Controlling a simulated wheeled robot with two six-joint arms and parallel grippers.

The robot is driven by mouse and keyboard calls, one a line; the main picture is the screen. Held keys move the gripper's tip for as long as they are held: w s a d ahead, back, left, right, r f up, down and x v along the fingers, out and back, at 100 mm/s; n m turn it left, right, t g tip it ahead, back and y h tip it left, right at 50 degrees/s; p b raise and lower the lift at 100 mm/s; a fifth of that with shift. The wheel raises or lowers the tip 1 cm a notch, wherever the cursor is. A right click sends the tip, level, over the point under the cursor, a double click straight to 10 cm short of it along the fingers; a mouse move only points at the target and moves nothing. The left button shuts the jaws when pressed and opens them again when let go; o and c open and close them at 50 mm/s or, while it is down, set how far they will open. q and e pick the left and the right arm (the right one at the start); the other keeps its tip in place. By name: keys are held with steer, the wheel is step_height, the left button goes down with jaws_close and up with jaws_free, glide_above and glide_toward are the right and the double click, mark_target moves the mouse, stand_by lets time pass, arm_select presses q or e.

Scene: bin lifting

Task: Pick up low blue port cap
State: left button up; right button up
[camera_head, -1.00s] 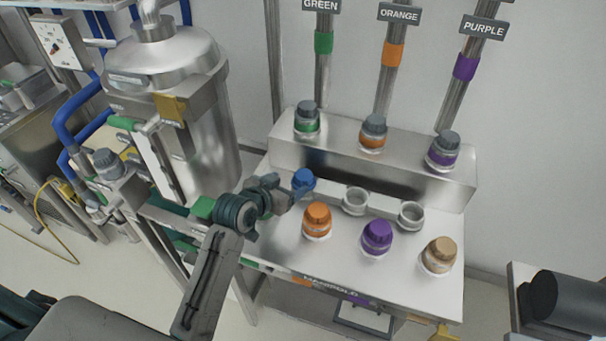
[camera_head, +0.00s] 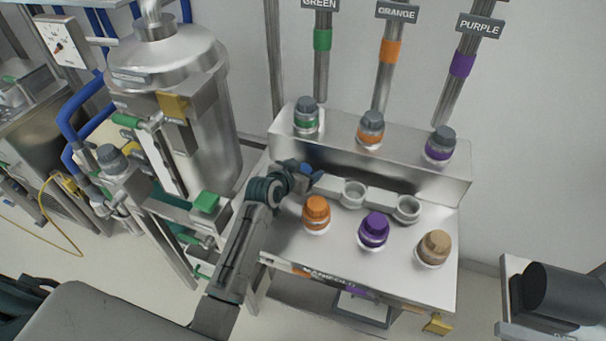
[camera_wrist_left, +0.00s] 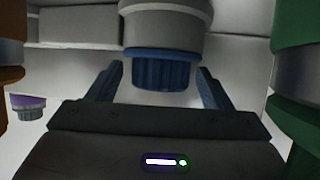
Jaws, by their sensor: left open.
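The low blue port cap (camera_wrist_left: 160,70) sits on a grey port body in the left wrist view, and its ribbed blue side faces my gripper. In the head view only a bit of the blue cap (camera_head: 306,169) shows, at the left end of the lower row of the bench, mostly hidden by my left gripper (camera_head: 311,175). My left gripper (camera_wrist_left: 160,88) is open, with one finger on each side of the cap. A gap shows between each finger and the cap. My right gripper is not in view.
Two open grey ports (camera_head: 353,194) (camera_head: 407,208) stand right of the blue cap. Orange (camera_head: 316,212), purple (camera_head: 374,229) and tan (camera_head: 434,247) capped jars stand in front. Green, orange and purple banded ports line the raised step (camera_head: 350,165). A steel tank (camera_head: 185,90) stands left.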

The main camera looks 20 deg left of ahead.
arm_select(q)
steer(key=c, duration=1.2)
step_height(320, 180, up, 10)
steer(key=shift+r+b, duration=0.1)
steer(key=shift+b, duration=0.9)
steer(key=shift+c, duration=0.2)
step_height(320, 180, up, 6)
steer(key=p, duration=0.7)
glide_above(303, 169)
steer(key=shift+r, duration=0.2)
